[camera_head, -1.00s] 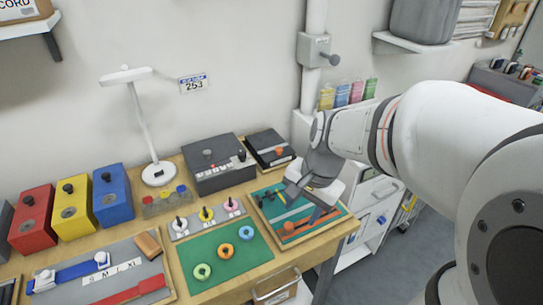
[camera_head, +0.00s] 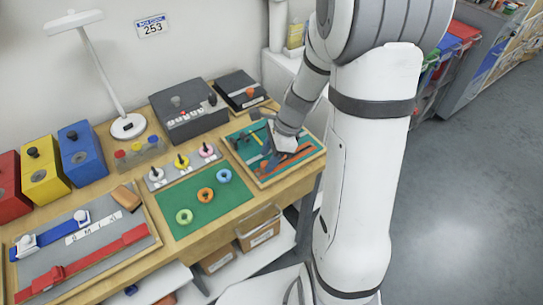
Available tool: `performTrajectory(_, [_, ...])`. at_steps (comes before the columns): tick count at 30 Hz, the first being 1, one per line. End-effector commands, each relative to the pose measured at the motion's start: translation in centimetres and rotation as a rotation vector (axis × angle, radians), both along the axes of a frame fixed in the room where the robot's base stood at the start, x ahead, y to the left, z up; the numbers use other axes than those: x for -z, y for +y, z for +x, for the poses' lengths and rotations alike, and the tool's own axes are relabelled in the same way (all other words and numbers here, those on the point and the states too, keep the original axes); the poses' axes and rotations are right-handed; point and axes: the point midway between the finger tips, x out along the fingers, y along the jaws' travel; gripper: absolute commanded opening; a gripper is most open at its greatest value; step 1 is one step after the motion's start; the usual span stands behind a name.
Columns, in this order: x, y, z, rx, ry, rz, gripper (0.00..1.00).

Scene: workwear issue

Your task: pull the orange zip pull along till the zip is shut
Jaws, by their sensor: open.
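A teal board (camera_head: 237,140) in a wooden frame lies at the right end of the bench, with dark and coloured strips on it. A small orange piece (camera_head: 264,164) shows on the board just left of and below my gripper; it may be the zip pull, but it is too small to be sure. My gripper (camera_head: 267,148) is open and low over the middle of the board. My wrist and fingers cover part of the board, so I cannot tell whether they touch anything or how far the zip is shut.
A green mat (camera_head: 190,212) with several coloured rings lies left of the board. A lamp (camera_head: 127,127) stands further left. Open floor lies to the right.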

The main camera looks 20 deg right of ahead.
Motion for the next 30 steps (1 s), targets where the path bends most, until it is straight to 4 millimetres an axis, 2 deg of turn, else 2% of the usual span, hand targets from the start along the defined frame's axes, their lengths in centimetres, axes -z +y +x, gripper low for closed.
performTrajectory(3, [0.71, 0.28, -0.02, -0.001, 0.002, 0.000, 0.46])
performTrajectory(11, [0.81, 0.31, -0.01, -0.001, 0.000, -0.001, 0.46])
performTrajectory(28, [0.74, 0.28, 0.11, 0.001, -0.004, -0.001, 0.00])
performTrajectory(30, [0.72, 0.27, 0.15, 0.001, -0.004, -0.001, 0.00])
